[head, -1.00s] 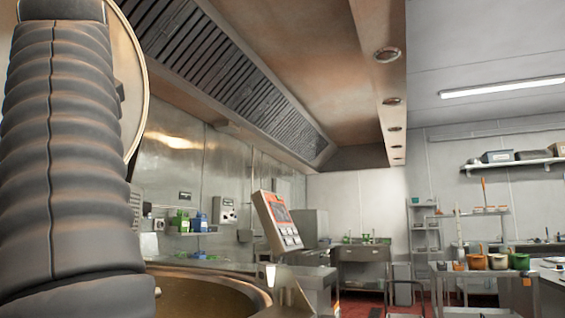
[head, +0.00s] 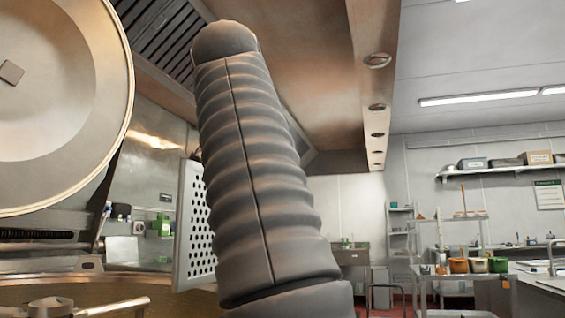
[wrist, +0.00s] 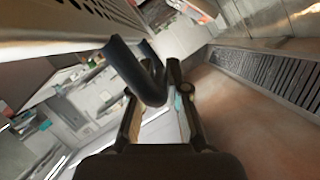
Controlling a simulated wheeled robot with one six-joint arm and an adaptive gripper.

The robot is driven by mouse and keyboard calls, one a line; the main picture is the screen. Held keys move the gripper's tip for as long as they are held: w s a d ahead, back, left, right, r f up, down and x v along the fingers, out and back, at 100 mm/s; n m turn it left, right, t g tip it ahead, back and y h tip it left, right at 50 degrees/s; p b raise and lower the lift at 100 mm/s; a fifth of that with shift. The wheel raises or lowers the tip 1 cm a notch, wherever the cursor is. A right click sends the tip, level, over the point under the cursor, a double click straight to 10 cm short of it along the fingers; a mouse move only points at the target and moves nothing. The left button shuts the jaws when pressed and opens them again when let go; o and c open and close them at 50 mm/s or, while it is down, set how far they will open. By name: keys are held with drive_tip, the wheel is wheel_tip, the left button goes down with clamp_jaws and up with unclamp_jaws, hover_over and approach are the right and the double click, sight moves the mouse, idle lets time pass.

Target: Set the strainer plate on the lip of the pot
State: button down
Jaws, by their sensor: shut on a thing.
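The strainer plate (head: 194,228) is a pale metal plate with many round holes. In the head view it stands nearly upright, partly behind my arm's grey ribbed sleeve. In the wrist view the plate (wrist: 50,36) fills the upper left, and its dark bent handle (wrist: 150,88) lies between my fingers. My gripper (wrist: 153,84) is shut on that handle; in the head view my arm hides it. The pot (head: 45,293) shows at the lower left of the head view, with the plate's lower edge near it. I cannot tell whether they touch; much of the lip is hidden.
The pot's large round lid (head: 62,110) stands raised at the left. A metal bar fitting (head: 85,308) crosses the pot's front. A hood (head: 310,75) hangs overhead. A cart with several small pots (head: 470,266) stands far right.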

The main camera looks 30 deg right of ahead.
drive_tip(key=shift+s+d, duration=0.15)
drive_tip(key=shift+d, duration=0.15)
drive_tip(key=shift+f, duration=0.15)
wheel_tip(320, 180, down, 5)
idle(0.7)
drive_tip(key=shift+f, duration=0.2)
idle(0.3)
